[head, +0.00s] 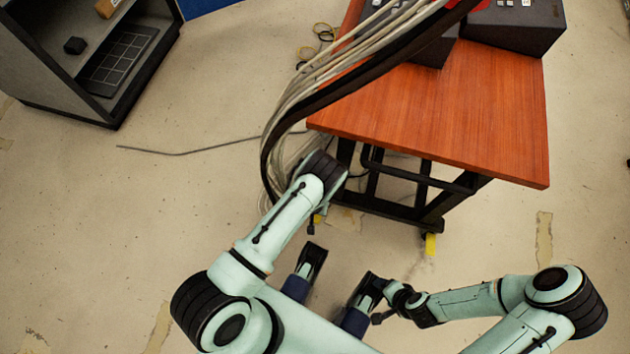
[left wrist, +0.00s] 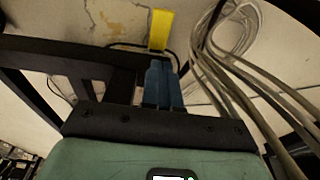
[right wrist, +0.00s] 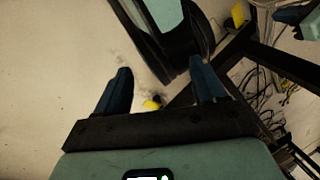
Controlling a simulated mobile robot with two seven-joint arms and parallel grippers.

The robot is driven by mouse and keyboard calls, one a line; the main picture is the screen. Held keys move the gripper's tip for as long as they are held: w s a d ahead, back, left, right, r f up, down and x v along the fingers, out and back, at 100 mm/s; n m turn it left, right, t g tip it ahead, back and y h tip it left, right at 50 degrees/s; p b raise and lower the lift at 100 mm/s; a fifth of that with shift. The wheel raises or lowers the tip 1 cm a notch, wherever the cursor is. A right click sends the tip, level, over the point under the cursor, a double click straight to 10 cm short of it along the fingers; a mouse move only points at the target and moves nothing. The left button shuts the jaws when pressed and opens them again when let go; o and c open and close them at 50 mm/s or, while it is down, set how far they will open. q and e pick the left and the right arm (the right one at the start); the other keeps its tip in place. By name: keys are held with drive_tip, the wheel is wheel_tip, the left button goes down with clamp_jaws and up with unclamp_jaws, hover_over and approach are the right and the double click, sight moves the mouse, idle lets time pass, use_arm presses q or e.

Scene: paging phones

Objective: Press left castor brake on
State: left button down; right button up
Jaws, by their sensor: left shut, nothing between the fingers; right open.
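The left castor's yellow brake tab (head: 318,218) shows at the foot of the trolley table's frame, partly hidden by my left arm. In the left wrist view the yellow tab (left wrist: 160,28) is just beyond the fingertips of my left gripper (left wrist: 163,64), which is shut and empty. Whether they touch I cannot tell. The head view mostly hides this gripper behind its wrist. My right gripper (right wrist: 160,67) is open and empty, low in front of the table. The right castor's yellow tab (head: 431,244) shows beneath the table's right front, and in the right wrist view (right wrist: 152,104).
A thick bundle of cables (head: 290,112) hangs from the wooden tabletop (head: 480,125) close beside my left wrist. A loose cable (head: 190,151) lies on the floor. A grey cabinet (head: 60,105) stands at the upper left. The floor between cabinet and table is mostly clear.

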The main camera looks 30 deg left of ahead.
drive_tip(key=shift+d, duration=0.1)
use_arm(q)
drive_tip(key=b, duration=0.4)
hover_over(316, 220)
drive_tip(key=w, duration=0.1)
drive_tip(key=f, duration=1)
drive_tip(key=shift+w+a, duration=0.1)
drive_tip(key=shift+a, duration=0.2)
drive_tip(key=f, duration=0.1)
drive_tip(key=f+b, duration=0.1)
drive_tip(key=f, duration=0.1)
drive_tip(key=shift+s+d, duration=0.1)
drive_tip(key=shift+s, duration=0.2)
drive_tip(key=shift+f, duration=0.35)
use_arm(e)
drive_tip(key=w+d+f+t+h, duration=0.1)
drive_tip(key=w+d+f, duration=0.2)
drive_tip(key=f, duration=0.3)
drive_tip(key=shift+w+d+f+m+t, duration=0.3)
drive_tip(key=shift+w+d+f, duration=0.1)
drive_tip(key=shift+w, duration=0.5)
use_arm(q)
drive_tip(key=shift+s+f, duration=0.15)
drive_tip(key=shift+s, duration=0.1)
